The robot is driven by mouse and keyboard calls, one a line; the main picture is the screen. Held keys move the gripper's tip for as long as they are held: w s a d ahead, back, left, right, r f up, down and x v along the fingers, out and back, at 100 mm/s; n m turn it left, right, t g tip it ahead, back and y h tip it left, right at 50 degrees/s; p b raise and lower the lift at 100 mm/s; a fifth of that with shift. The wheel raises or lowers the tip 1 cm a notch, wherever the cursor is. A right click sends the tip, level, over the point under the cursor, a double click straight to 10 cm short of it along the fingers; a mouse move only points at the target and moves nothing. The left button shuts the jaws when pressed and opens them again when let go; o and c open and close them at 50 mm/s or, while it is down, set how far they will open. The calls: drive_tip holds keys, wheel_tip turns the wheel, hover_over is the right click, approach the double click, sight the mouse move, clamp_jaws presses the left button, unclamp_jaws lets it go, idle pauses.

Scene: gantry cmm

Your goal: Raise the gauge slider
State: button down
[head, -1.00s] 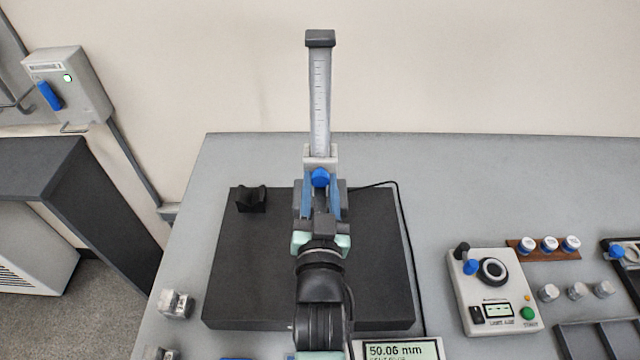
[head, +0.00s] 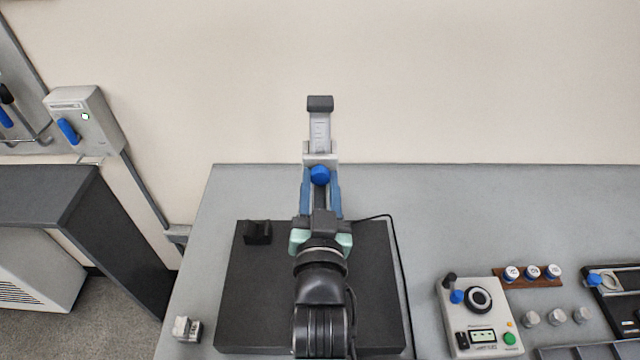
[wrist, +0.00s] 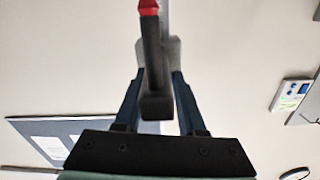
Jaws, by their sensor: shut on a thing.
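The gauge's scale column (head: 320,132) stands upright with a dark cap (head: 320,103) on top. The grey slider (head: 320,158) with its blue knob (head: 320,175) sits on the column a short way below the cap. My gripper (head: 320,183) is shut on the slider, with a blue finger on each side. In the wrist view my gripper (wrist: 157,85) closes around the grey slider, and a black arm with a red tip (wrist: 148,6) runs in front of it. The gauge's lower part is hidden behind my arm.
A black granite plate (head: 255,290) lies under my arm with a black V-block (head: 257,232) on it. A control box with a joystick (head: 478,315) stands at right, near a wooden rack (head: 527,277). A cable runs over the plate's right side. The wall is behind.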

drive_tip(key=c, duration=0.5)
unclamp_jaws()
drive_tip(key=shift+s+f, duration=0.1)
drive_tip(key=shift+s, duration=0.35)
drive_tip(key=s+b, duration=0.3)
drive_tip(key=s, duration=0.9)
